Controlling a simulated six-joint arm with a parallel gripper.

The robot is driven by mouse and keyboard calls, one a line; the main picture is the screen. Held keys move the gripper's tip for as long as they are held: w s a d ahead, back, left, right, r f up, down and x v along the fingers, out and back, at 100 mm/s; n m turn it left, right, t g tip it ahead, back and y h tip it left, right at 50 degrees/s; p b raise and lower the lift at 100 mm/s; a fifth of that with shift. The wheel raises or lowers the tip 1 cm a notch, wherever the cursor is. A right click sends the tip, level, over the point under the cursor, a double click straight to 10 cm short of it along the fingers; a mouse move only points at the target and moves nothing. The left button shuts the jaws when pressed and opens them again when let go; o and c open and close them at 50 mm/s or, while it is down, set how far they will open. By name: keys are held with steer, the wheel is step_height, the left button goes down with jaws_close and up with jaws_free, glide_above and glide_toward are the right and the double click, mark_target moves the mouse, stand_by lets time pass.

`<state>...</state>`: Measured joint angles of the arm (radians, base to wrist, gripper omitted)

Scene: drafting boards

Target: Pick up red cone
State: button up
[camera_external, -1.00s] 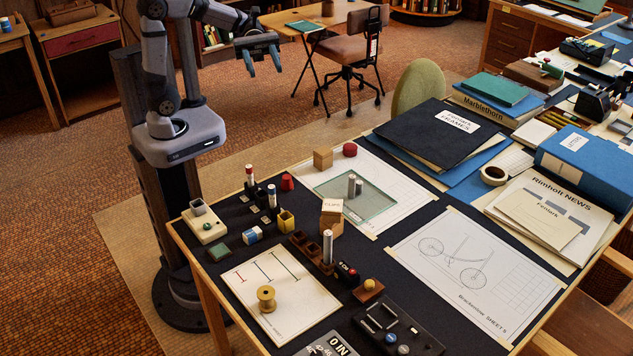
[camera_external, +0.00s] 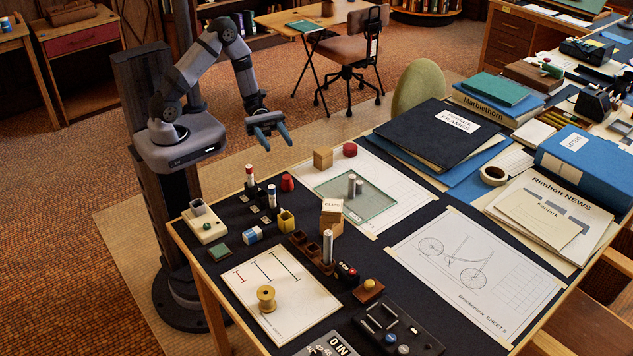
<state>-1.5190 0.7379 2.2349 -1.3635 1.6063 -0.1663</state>
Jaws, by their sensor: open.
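The red cone (camera_external: 287,183), small and dark red with a narrower top, stands upright on the dark table mat near the table's far left edge. My gripper (camera_external: 276,141) is open and empty, its two blue-grey fingers pointing down. In the picture it hangs above the red cone, slightly to its left, with a clear gap between them. The cone is fully visible, and nothing touches it.
Bare mat surrounds the cone's base.

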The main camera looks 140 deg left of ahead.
glide_toward(287, 177)
steer(key=x, duration=0.2)
steer(key=shift+w+d+r, duration=0.15)
steer(key=shift+w+d, duration=0.05)
steer(key=shift+f+p+x, duration=0.2)
steer(key=shift+p+x, duration=0.65)
steer(key=shift+x, duration=2.85)
steer(key=shift+a, duration=0.1)
steer(key=c, duration=1.1)
